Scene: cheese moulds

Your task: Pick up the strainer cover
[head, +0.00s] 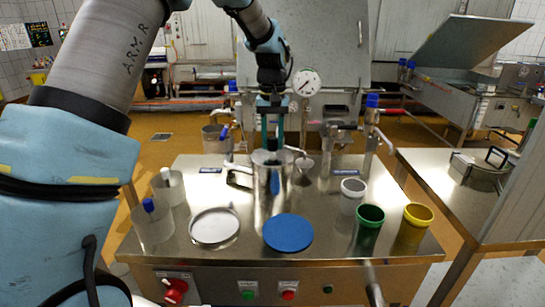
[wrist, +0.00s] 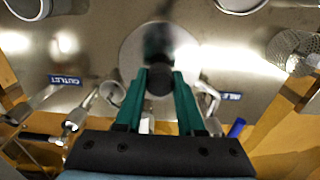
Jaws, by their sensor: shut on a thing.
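The strainer cover shows in the wrist view as a round metal disc (wrist: 133,52) with a black knob (wrist: 159,83). My gripper's teal fingers (wrist: 161,84) are on either side of the knob and shut on it. In the head view my gripper (head: 273,147) points straight down over the shiny metal strainer cylinder (head: 264,198) at the middle of the steel table. The cover is at the cylinder's top, partly hidden by the fingers. I cannot tell whether it rests on the rim or is slightly raised.
On the steel table (head: 335,235) stand a blue disc (head: 288,233), a round white-lined pan (head: 214,226), white, green (head: 369,226) and yellow (head: 412,228) cups, and clear containers (head: 152,226) at left. Pipes and valves line the back.

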